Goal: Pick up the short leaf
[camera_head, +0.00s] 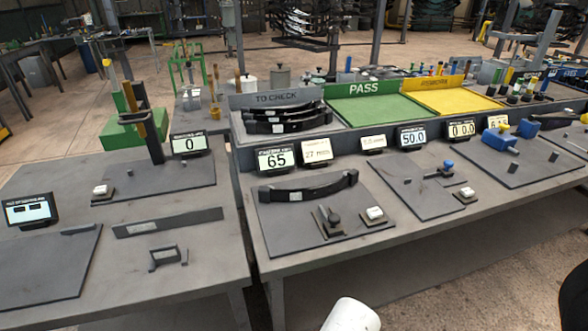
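A dark curved leaf (310,192) with a pale label lies on the dark plate of the middle station, below the display reading 65. Several similar dark leaves (285,121) with labels lie stacked in the grey "TO CHECK" tray (275,98) behind it. I cannot tell from this view which leaf is the short one. My gripper is not in view; a white rounded piece at the bottom edge seems to be part of my arm, well in front of the table.
Small fixtures and a white button (374,213) stand in front of the middle leaf. A green "PASS" tray (375,110) and a yellow tray (455,101) sit behind. The left table holds a flat labelled strip (170,223) and a small bracket (167,257). A gap separates the tables.

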